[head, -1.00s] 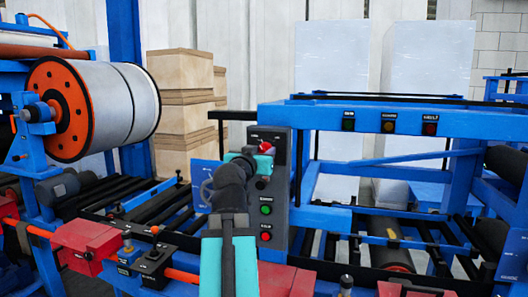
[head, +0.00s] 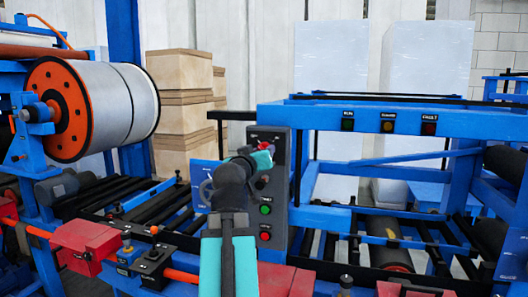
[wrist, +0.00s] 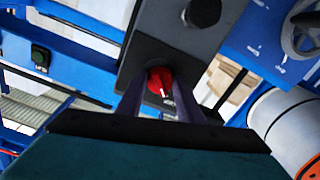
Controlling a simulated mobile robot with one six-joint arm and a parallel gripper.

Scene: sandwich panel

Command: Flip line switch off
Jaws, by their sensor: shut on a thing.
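A red rotary switch knob (wrist: 160,80) with a white mark sits on the dark grey control box (head: 279,215). In the wrist view it lies between the two dark fingers of my gripper (wrist: 160,97), which is shut on it. The white mark points toward the bottom of the wrist view. In the head view my gripper (head: 266,155) reaches the upper part of the box, and its teal body hides most of the knob.
A green button (head: 265,209) and a red button (head: 265,236) are lower on the box. A handwheel (head: 206,190) is to its left. Blue machine frames (head: 390,112) and an orange-ended reel (head: 65,105) stand around it. Red blocks (head: 88,243) lie in front.

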